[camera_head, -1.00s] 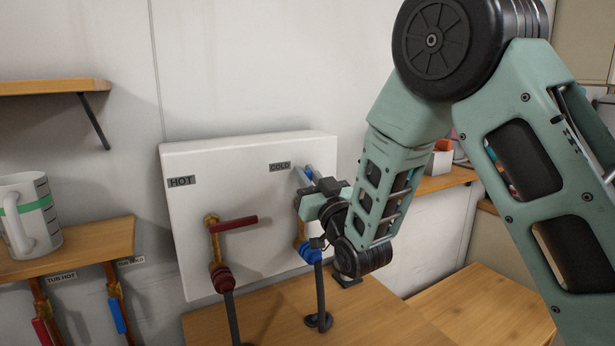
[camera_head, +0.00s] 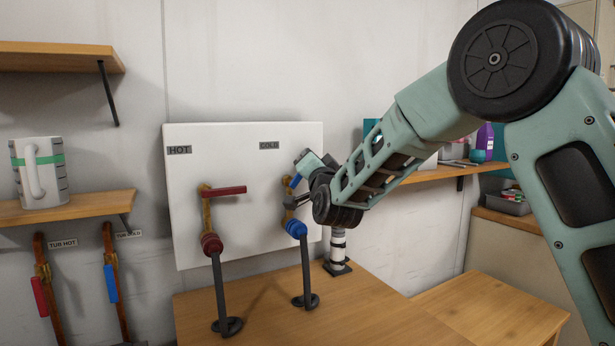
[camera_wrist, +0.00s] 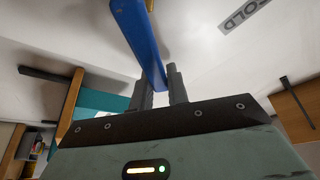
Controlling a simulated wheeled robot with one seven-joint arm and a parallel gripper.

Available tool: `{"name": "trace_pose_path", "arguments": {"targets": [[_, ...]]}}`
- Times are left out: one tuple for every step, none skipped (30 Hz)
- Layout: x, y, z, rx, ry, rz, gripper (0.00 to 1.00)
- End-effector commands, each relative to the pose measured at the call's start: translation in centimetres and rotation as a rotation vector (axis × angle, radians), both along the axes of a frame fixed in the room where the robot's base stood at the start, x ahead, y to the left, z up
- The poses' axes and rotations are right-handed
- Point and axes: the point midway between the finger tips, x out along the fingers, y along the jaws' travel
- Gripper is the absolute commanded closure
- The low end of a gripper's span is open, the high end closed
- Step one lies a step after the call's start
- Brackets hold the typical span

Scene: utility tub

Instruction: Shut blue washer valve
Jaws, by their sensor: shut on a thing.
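The blue washer valve under the COLD label has a blue lever handle (camera_head: 295,182) and a blue collar (camera_head: 296,228) on a dark hose. In the head view the lever is upright and slightly tilted, partly hidden by my gripper (camera_head: 297,200). In the wrist view the blue lever (camera_wrist: 138,42) passes between the two dark fingers of my gripper (camera_wrist: 161,84), which is shut on it. The valve's brass body is mostly hidden behind my gripper in the head view.
Left of it, the HOT valve has a red lever (camera_head: 224,191) lying sideways. Both are on a white panel (camera_head: 245,155) above a wooden top (camera_head: 370,300). A mug (camera_head: 40,172) stands on the left shelf. A striped post (camera_head: 338,248) stands right of the valve.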

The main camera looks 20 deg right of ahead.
Motion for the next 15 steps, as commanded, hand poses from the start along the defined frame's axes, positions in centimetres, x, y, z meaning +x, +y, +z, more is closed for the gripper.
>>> {"name": "trace_pose_path", "arguments": {"targets": [[0.0,-0.3,-0.9,0.046,0.006,-0.002,1.0],[0.0,-0.5,-1.0,0.073,0.011,-0.001,1.0],[0.1,-0.7,-1.1,0.112,0.018,-0.002,1.0],[0.1,-0.8,-1.3,0.139,0.023,-0.001,1.0],[0.1,-1.0,-1.5,0.167,0.03,-0.002,1.0],[0.2,-1.1,-1.7,0.204,0.038,-0.001,1.0],[0.2,-1.2,-1.8,0.232,0.043,-0.001,1.0],[0.2,-1.3,-2.0,0.26,0.049,-0.001,1.0],[0.2,-1.5,-2.2,0.297,0.055,-0.001,1.0],[0.3,-1.6,-2.3,0.326,0.061,0.0,1.0],[0.3,-1.7,-2.5,0.353,0.067,-0.002,1.0],[0.3,-1.8,-2.8,0.39,0.076,0.0,1.0],[0.3,-1.9,-3.0,0.417,0.081,0.0,1.0],[0.3,-1.9,-3.1,0.444,0.087,0.0,1.0],[0.4,-2.1,-3.3,0.48,0.093,-0.001,1.0]]}}
